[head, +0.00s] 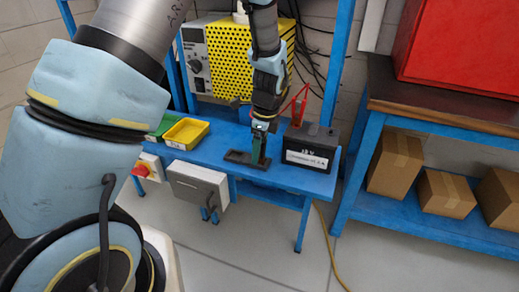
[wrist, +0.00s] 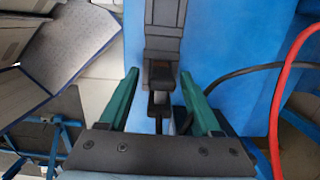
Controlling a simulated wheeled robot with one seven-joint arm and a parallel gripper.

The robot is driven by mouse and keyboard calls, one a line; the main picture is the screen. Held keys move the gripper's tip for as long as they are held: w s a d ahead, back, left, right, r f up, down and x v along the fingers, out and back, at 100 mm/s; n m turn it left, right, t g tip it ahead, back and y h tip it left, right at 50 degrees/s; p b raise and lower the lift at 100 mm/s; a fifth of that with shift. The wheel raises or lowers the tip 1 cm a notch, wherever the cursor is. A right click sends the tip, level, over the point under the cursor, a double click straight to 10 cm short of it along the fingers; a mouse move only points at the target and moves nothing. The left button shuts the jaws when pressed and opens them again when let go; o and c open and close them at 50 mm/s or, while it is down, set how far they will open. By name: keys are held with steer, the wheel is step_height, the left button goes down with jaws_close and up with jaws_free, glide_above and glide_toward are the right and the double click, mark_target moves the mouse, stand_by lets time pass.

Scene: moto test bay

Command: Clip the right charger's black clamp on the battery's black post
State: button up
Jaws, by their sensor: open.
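My gripper (head: 259,158) points down over the blue bench, beside the battery. In the wrist view its two green fingers (wrist: 159,75) are apart. A black clamp (wrist: 160,76) lies between them with a gap showing on each side. The clamp sits at the end of a dark holder (wrist: 165,25); the holder also shows in the head view (head: 237,157) under my gripper. The battery (head: 311,146) is a dark box with a white label, just right of my gripper. A red clamp (head: 299,106) stands upright on its top. I cannot make out the black post.
A yellow perforated unit (head: 229,58) stands behind my arm. A yellow bin (head: 186,133) is on the bench at left. In the wrist view a black cable (wrist: 240,73) and a red cable (wrist: 280,90) run at right. A blue shelf with cardboard boxes (head: 396,162) stands farther right.

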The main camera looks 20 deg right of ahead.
jaws_close()
stand_by(0.5)
